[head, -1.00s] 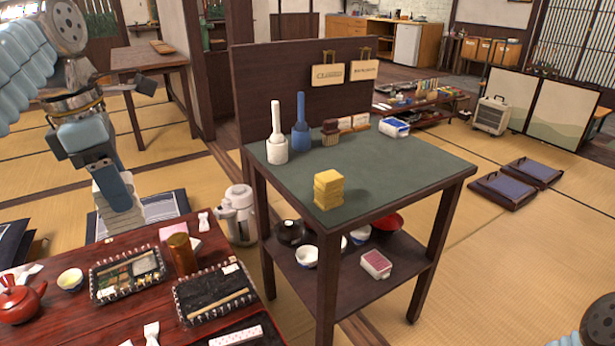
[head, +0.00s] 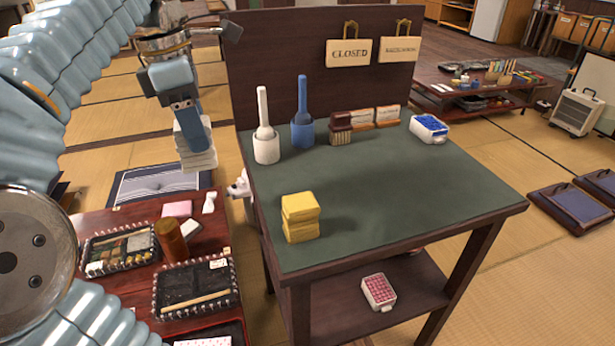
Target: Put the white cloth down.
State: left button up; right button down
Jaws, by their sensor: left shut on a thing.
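The white cloth (head: 197,158) is a folded stack held in my left gripper (head: 192,130), at the left of the head view. The gripper is shut on it, its fingers pointing down. The cloth hangs in the air to the left of the green-topped stand (head: 400,200) and, in the picture, above the far edge of the red-brown low table (head: 120,215). On the stand's top, a folded yellow cloth stack (head: 301,217) lies near the front left. My right gripper is not in view.
A white pestle-like tool (head: 265,135), a blue one (head: 302,125), a brush (head: 340,128) and a white box with blue contents (head: 429,128) line the stand's back. Its centre and right are clear. A back panel (head: 290,50) bears signs.

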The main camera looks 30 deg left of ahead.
pick_arm(q)
jog(key=shift+w, duration=0.15)
jog(key=shift+d, duration=0.1)
jog(key=shift+w+d+f, duration=0.1)
jog(key=shift+w+f, duration=0.05)
jog(key=shift+w, duration=0.15)
jog(key=w+d+f, duration=0.1)
jog(key=w+f, duration=0.3)
jog(key=w+d+f, duration=0.2)
jog(key=w+f, duration=0.2)
jog(key=w+d+f, duration=0.2)
jog(key=w+f, duration=0.2)
jog(key=shift+w+f, duration=0.1)
jog(key=shift+f, duration=0.05)
jog(key=o, duration=0.9)
jog(key=shift+o, duration=0.2)
